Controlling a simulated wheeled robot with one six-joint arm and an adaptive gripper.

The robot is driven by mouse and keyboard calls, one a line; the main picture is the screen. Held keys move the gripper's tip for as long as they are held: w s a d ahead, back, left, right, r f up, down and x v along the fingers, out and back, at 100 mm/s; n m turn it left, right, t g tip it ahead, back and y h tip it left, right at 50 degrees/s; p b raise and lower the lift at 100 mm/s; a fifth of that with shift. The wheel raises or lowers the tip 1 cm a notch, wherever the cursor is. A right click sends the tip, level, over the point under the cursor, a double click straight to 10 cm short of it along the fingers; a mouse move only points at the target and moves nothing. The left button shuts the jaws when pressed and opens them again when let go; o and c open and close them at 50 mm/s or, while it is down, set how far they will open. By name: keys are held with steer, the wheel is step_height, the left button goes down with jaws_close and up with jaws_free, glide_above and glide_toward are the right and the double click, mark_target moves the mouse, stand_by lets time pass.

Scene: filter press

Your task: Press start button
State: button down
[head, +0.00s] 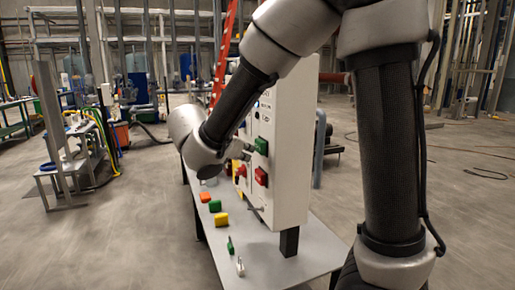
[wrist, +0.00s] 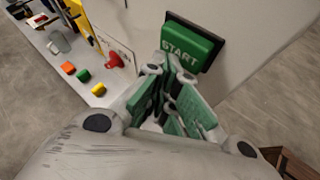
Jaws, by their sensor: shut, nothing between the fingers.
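The green start button (head: 261,146) is on the front face of a white control box (head: 290,150). In the wrist view the button (wrist: 190,45) is a green block on a dark base, and its word START is readable. My gripper (head: 246,150) is shut and empty, with its fingers pointing at the button. In the wrist view the fingertips (wrist: 170,66) lie just at the button's lower edge in the picture. I cannot tell whether they touch it. My arm hides part of the box's front.
A red button (head: 261,176) sits below the green one. The box stands on a grey table (head: 262,262) with orange (head: 205,197), green (head: 214,206) and yellow (head: 221,219) blocks. A red knob (wrist: 116,61) shows in the wrist view. Open floor lies left of the table.

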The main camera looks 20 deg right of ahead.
steer(key=shift+a, duration=0.35)
steer(key=shift+a, duration=2.5)
